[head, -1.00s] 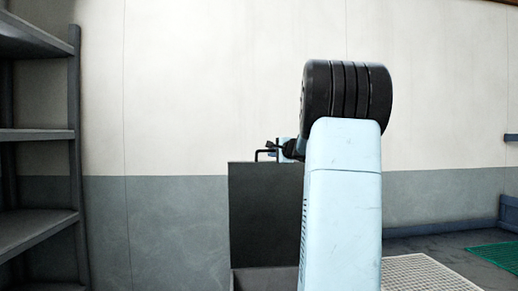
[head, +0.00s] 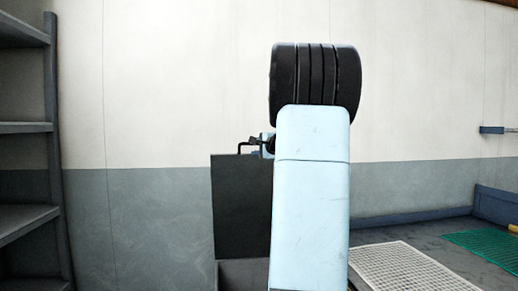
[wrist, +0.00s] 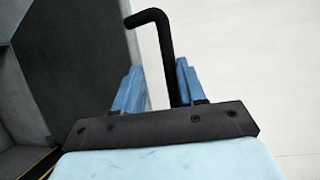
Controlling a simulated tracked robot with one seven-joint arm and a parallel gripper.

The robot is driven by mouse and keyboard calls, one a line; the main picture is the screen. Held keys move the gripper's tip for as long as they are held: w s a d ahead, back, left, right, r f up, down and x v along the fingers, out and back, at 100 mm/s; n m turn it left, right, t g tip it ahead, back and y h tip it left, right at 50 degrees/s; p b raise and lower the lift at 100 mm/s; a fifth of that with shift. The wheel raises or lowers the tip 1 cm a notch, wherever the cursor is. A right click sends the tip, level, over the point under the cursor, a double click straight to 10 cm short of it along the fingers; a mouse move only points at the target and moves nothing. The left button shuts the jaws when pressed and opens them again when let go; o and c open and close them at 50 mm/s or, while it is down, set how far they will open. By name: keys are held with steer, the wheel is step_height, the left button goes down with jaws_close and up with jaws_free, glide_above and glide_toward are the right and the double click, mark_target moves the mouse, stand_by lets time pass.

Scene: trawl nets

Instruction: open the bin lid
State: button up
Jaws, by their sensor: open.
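The bin lid (head: 240,205) is a dark grey panel standing upright above the bin (head: 243,273), in front of the wall. My arm hides its right part. A black bent handle (head: 243,146) sticks up at the lid's top edge. My gripper (wrist: 158,82) is by the handle, its two blue fingers apart. The dark lid face (wrist: 80,60) fills the left of that view. Most of the bin is out of view or hidden by my arm.
Dark shelving (head: 52,150) stands at the far left.

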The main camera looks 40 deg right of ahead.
steer(key=shift+s, duration=0.1)
steer(key=s+a+r, duration=0.1)
steer(key=s, duration=1.2)
steer(key=shift+s+a+r, duration=0.2)
steer(key=shift+a, duration=0.15)
steer(key=shift+a, duration=0.1)
steer(key=s+a+f+n+g+y, duration=0.1)
steer(key=a+f+n+g+y, duration=0.3)
steer(key=a, duration=1)
steer(key=s+a+f+n+g+y, duration=0.2)
steer(key=a+f+n, duration=0.3)
steer(key=a, duration=0.9)
steer(key=s+a+f+n+g+h, duration=0.2)
steer(key=s+a+f+n, duration=0.3)
steer(key=s, duration=0.4)
steer(key=s+a+f+n+g+h, duration=0.2)
steer(key=s+a+f+n, duration=0.3)
steer(key=s, duration=0.3)
steer(key=shift+s+f+n+g, duration=0.2)
steer(key=shift+s+n+g, duration=0.2)
steer(key=shift+n+g, duration=0.1)
